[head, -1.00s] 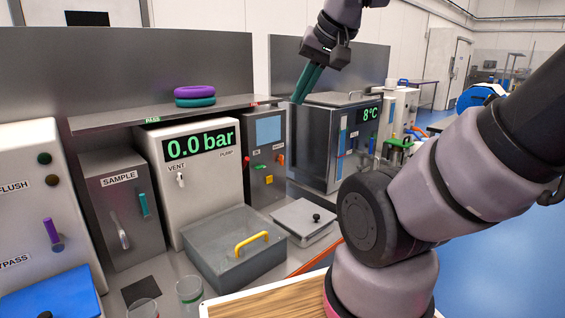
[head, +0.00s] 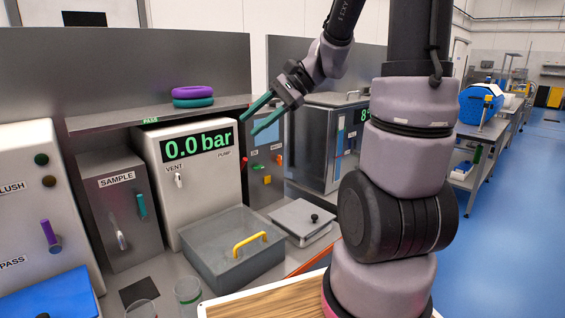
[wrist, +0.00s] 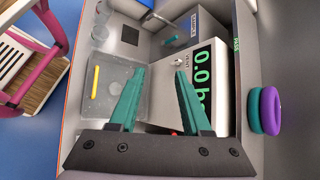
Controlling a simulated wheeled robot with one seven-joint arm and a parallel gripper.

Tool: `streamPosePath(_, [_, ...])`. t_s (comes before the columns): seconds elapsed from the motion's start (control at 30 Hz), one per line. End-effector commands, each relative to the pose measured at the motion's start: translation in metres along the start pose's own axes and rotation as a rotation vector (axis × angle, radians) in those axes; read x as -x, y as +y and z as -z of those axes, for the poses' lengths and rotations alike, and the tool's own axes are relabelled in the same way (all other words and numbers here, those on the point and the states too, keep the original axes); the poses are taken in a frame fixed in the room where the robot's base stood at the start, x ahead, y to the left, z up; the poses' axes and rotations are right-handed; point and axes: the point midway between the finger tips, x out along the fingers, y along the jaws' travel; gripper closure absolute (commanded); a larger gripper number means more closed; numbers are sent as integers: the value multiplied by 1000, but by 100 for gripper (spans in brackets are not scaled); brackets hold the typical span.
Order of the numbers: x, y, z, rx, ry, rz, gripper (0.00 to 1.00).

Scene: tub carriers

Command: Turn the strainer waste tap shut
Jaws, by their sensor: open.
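No label reading "strainer waste" can be made out, so I cannot tell which tap it is. A purple-handled tap (head: 50,236) is on the white panel at the far left, above a cut-off label ending in "PASS". A teal-handled tap (head: 141,206) is on the grey SAMPLE box (head: 112,190); it also shows in the wrist view (wrist: 171,40). A small white VENT tap (head: 178,180) is on the white 0.0 bar unit (head: 205,195). My gripper (head: 250,119) is open and empty, in front of that unit's upper right; in the wrist view its teal fingers (wrist: 160,72) are apart.
A grey tub with a yellow handle (head: 250,241) sits before the 0.0 bar unit. A shelf (head: 110,122) above carries purple and teal rings (head: 193,97). A lidded box (head: 302,220) stands right of the tub. Clear cups (head: 188,290) are at the front. Blue floor is open at right.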

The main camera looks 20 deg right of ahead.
Motion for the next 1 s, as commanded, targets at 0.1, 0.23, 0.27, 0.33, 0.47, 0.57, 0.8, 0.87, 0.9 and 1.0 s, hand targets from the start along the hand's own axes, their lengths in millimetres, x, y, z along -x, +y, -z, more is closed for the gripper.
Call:
streamPosePath(0.1, [-12,-19,37,-178,-110,119,52])
streamPosePath(0.23, [-20,-37,85,-358,-204,277,52])
streamPosePath(0.27, [-21,-41,97,-399,-223,317,52])
streamPosePath(0.33, [-23,-46,130,-494,-257,413,52])
streamPosePath(0.47, [-23,-45,198,-661,-296,604,52])
streamPosePath(0.57, [-21,-33,254,-784,-301,758,52])
streamPosePath(0.8, [-15,20,363,-993,-249,1066,52])
streamPosePath(0.87, [-14,31,378,-1019,-234,1112,52])
streamPosePath(0.9, [-14,36,385,-1032,-226,1134,52])
streamPosePath(1.0, [-13,43,395,-1050,-214,1167,52])
